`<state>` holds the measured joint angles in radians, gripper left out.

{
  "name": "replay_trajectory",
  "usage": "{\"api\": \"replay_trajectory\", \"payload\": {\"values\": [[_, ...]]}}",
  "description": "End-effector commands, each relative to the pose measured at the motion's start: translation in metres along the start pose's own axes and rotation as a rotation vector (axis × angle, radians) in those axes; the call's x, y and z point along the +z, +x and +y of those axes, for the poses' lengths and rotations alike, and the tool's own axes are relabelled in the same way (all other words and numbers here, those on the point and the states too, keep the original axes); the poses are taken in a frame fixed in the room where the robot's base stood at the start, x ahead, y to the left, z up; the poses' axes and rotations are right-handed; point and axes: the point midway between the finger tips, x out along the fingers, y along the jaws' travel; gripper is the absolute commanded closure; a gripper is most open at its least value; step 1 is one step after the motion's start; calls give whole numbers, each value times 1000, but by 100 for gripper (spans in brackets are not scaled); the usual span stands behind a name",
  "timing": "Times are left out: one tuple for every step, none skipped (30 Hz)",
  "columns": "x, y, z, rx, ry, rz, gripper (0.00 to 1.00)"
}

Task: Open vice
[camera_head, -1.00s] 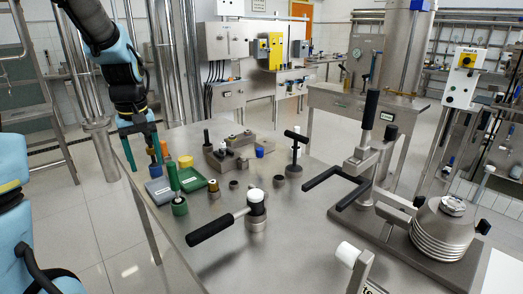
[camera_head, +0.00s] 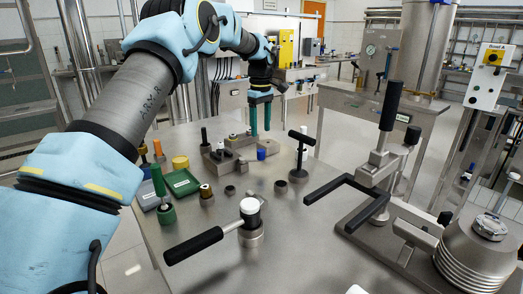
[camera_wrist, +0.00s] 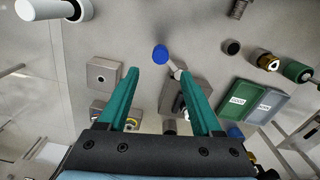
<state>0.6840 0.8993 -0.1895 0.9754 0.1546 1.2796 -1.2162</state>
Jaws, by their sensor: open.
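A low assembly of grey steel blocks (camera_head: 219,168) stands at the back of the steel table. It looks most like the vice, but I cannot tell its jaw gap. In the wrist view one steel block with a hole (camera_wrist: 102,75) lies left of my fingers, and a larger block (camera_wrist: 193,84) lies by the right finger. A blue round piece (camera_head: 261,154) is beside the blocks; it also shows beyond my fingertips in the wrist view (camera_wrist: 160,53). My gripper (camera_head: 261,132) points down above this area. Its two teal fingers are apart and hold nothing (camera_wrist: 157,72).
A T-handled tool (camera_head: 298,158) stands right of the blocks. Green tray (camera_head: 184,183), yellow piece (camera_head: 180,162) and small parts lie left. A black-handled lever (camera_head: 195,244) is in front. A tall press-like fixture (camera_head: 381,160) and a ribbed disc stack (camera_head: 475,262) stand right.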

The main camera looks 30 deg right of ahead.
Motion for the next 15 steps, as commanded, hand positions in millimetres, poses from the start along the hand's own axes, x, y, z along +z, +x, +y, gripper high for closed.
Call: {"api": "replay_trajectory", "payload": {"values": [[0,8,-1,-5,0,-3,34],[0,13,-2,-5,0,-3,34],[0,21,-2,-5,0,-3,34],[0,26,-1,-4,1,-2,34],[0,32,-2,-5,1,-3,34],[1,40,-2,-4,1,-3,34],[1,45,-1,-4,1,-3,34],[0,50,-1,-3,1,-3,34],[0,57,-2,-4,1,-3,34],[0,62,-2,-3,2,-2,34],[0,67,-2,-3,2,-2,34],[0,72,-1,-2,2,-1,34],[0,75,-1,-1,1,-1,34],[0,78,-1,-1,1,-1,34],[0,82,-1,-2,1,-2,34]]}}
